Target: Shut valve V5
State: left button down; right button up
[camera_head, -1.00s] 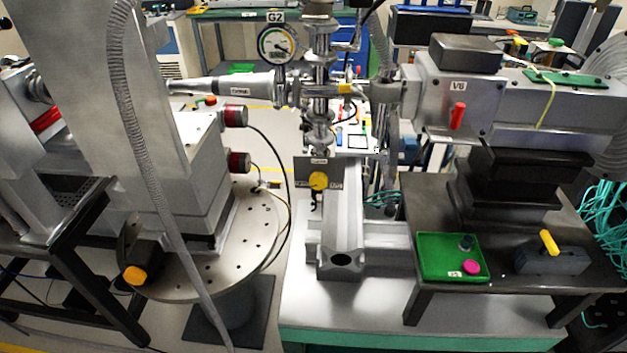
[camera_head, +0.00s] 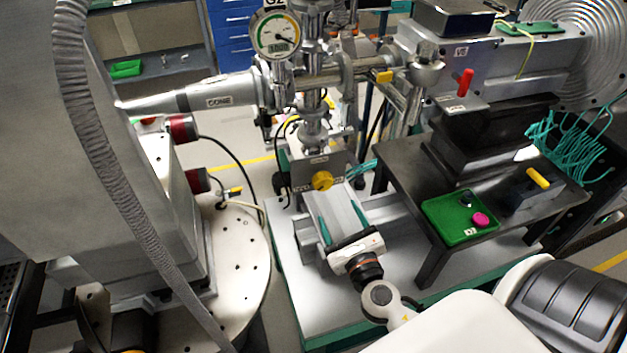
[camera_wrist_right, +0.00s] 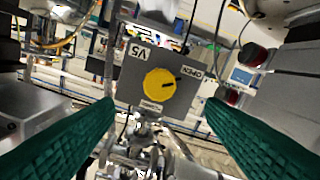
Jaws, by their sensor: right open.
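Valve V5 has a round yellow knob (camera_head: 322,181) on a grey box (camera_head: 300,177) below the vertical pipe assembly. A dark mark on the knob points toward the "OPEN" label. My right gripper (camera_head: 341,216) is open and empty, with its teal fingers reaching toward the valve. In the wrist view the fingers (camera_wrist_right: 161,106) lie on either side of the knob, spread wider than it and apart from it. My left gripper is not in view.
Gauge G2 (camera_head: 276,35) and a horizontal cone pipe (camera_head: 218,94) are above the valve. A black side table (camera_head: 405,165) to the right bears a green tray (camera_head: 455,222) and a yellow-handled block (camera_head: 530,192). A red lever (camera_head: 466,82) marks V6. A ribbed hose (camera_head: 105,150) hangs at left.

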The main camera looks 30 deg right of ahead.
aim_at(325, 186)
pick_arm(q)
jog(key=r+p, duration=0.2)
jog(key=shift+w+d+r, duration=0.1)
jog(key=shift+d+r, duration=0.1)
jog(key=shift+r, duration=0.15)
pick_arm(e)
jog(key=x, duration=1.1)
jog(key=shift+d+f, duration=0.1)
jog(key=shift+d, duration=0.05)
jog(key=shift+s, duration=0.1)
jog(key=shift+c, duration=0.5)
jog(key=c, duration=0.9)
